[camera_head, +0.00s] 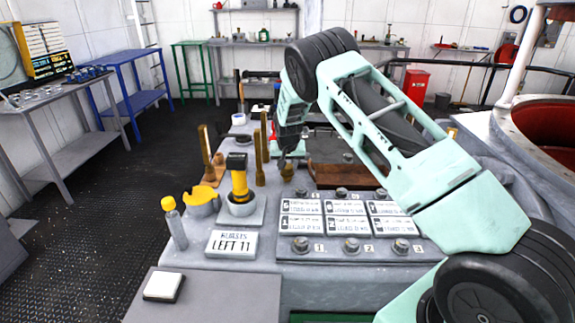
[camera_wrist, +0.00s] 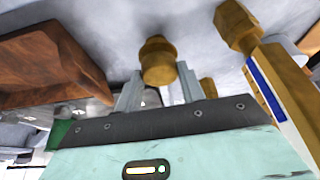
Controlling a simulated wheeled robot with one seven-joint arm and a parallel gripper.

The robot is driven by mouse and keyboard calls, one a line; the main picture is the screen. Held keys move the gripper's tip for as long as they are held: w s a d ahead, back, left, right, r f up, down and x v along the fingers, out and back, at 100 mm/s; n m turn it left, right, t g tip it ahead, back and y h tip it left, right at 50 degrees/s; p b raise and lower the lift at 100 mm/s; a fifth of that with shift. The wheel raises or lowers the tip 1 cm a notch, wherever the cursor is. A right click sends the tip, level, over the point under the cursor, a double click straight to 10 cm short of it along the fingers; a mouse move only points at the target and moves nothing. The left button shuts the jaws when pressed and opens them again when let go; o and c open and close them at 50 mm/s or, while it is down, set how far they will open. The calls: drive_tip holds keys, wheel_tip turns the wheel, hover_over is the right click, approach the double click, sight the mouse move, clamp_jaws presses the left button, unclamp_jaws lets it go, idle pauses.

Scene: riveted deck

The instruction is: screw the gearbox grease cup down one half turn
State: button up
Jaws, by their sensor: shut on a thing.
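The grease cup looks like a small brass fitting with a rounded cap. It shows in the wrist view (camera_wrist: 158,62) between my two fingers, and in the head view (camera_head: 287,173) just below my fingertips. My gripper (camera_head: 286,159) comes down on it from above, at the back of the grey machine top. In the wrist view my gripper (camera_wrist: 159,88) has a finger on each side of the cup and is shut on it. The cup's lower part and any turn mark on it cannot be made out.
Brass rods (camera_head: 260,150) stand close left of the cup; one with a hex end (camera_wrist: 235,25) shows in the wrist view. A brown tray (camera_head: 340,176) lies to its right. A yellow-and-black handle (camera_head: 238,180) and a label panel (camera_head: 338,215) with knobs are in front.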

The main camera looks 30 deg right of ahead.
drive_tip(key=shift+r, duration=0.1)
idle(0.3)
drive_tip(key=o, duration=1)
drive_tip(key=b+v, duration=0.1)
drive_tip(key=v, duration=1.6)
drive_tip(key=shift+s+a+r, duration=0.1)
drive_tip(key=shift+s+r, duration=0.05)
